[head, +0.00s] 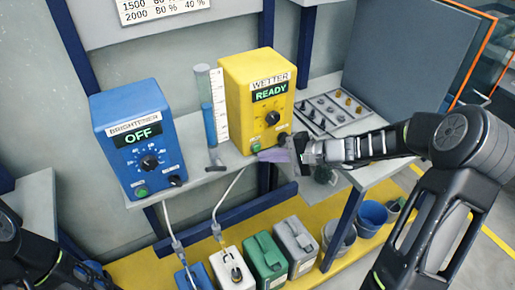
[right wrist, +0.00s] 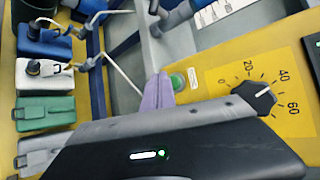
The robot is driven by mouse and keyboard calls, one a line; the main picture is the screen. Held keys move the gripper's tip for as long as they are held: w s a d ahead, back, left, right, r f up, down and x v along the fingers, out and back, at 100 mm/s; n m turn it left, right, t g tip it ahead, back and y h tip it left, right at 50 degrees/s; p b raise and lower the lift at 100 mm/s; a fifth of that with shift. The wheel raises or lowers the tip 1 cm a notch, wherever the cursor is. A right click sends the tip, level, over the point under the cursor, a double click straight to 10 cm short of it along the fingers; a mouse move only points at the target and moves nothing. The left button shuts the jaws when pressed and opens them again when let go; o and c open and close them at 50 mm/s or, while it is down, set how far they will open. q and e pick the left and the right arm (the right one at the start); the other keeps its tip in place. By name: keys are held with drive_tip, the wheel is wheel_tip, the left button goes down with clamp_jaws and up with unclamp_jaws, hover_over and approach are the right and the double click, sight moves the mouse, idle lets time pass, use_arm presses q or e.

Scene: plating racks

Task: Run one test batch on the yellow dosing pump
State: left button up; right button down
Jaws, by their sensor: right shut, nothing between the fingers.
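The pump's green button (right wrist: 178,80) is low on the front. My right gripper (head: 273,156) is shut and empty, its purple fingertips (right wrist: 158,92) close beside the green button. I cannot tell whether they touch it. My left arm (head: 40,250) is at the lower left; its jaws are not clear.
A blue pump (head: 125,110), labelled BRIGHTENER and reading OFF, stands left. A clear cylinder (head: 207,105) with blue liquid stands between the pumps. A parts tray (head: 335,110) lies right. Blue, white, green (head: 265,258) and grey canisters and buckets (head: 371,217) stand on the yellow lower shelf.

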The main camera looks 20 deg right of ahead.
drive_tip(key=shift+w, duration=0.15)
drive_tip(key=shift+w+b, duration=0.3)
drive_tip(key=shift+w+a, duration=0.15)
drive_tip(key=shift+w, duration=0.3)
idle(1.0)
drive_tip(key=shift+s, duration=0.1)
drive_tip(key=shift+s+b, duration=0.45)
drive_tip(key=shift+s, duration=0.35)
drive_tip(key=shift+s, duration=0.1)
